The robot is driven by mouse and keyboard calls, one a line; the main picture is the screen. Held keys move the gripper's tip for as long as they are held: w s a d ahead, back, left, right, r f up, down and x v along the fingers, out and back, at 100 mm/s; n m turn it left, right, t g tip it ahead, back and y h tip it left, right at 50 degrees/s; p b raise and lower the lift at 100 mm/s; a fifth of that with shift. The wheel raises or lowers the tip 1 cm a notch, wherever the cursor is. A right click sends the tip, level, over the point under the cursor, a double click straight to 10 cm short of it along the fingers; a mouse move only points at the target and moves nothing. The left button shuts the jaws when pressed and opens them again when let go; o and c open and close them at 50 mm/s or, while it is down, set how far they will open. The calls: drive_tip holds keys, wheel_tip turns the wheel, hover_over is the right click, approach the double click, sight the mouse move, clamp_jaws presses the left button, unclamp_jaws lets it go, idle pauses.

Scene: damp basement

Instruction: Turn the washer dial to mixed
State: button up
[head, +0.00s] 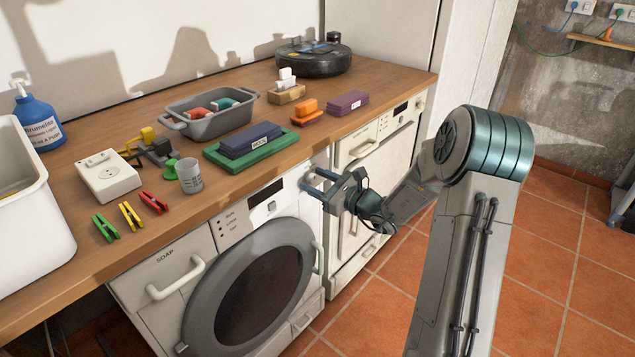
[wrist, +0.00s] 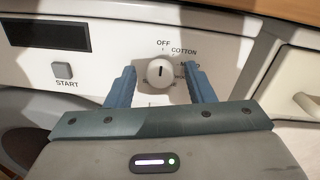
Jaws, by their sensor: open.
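The white washer dial (wrist: 160,72) sits on the machine's front panel, its short dark mark upright, towards OFF. OFF (wrist: 163,43) is printed above it and COTTON (wrist: 184,52) at upper right. A label starting with M (wrist: 186,66) at right is partly covered by my right finger. My gripper (wrist: 160,88) is open, with one blue finger on each side of the dial and gaps visible between. In the head view, my gripper (head: 318,188) is at the upper right of the washer (head: 215,262), where it hides most of the dial.
A START button (wrist: 62,71) and dark display (wrist: 46,36) lie left of the dial. The wooden counter edge (head: 225,205) runs just above the panel. A round door (head: 255,295) is below, and a second appliance (head: 372,150) stands at right. Tiled floor is clear at right.

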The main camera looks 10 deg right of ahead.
drive_tip(key=c, duration=1)
drive_tip(key=shift+r+m+p, duration=0.1)
drive_tip(key=shift+m+p, duration=0.2)
drive_tip(key=shift+p, duration=0.2)
drive_tip(key=m+p, duration=0.3)
drive_tip(key=shift+r, duration=0.1)
drive_tip(key=m+p, duration=0.4)
drive_tip(key=p, duration=0.1)
drive_tip(key=m+p, duration=0.5)
drive_tip(key=shift+s+a+f+m+t+p, duration=0.1)
drive_tip(key=shift+f+m+t+p, duration=0.05)
drive_tip(key=shift+m+p, duration=0.7)
drive_tip(key=shift+f+m+t+p, duration=0.15)
drive_tip(key=shift+m+p, duration=0.45)
drive_tip(key=shift+m, duration=0.35)
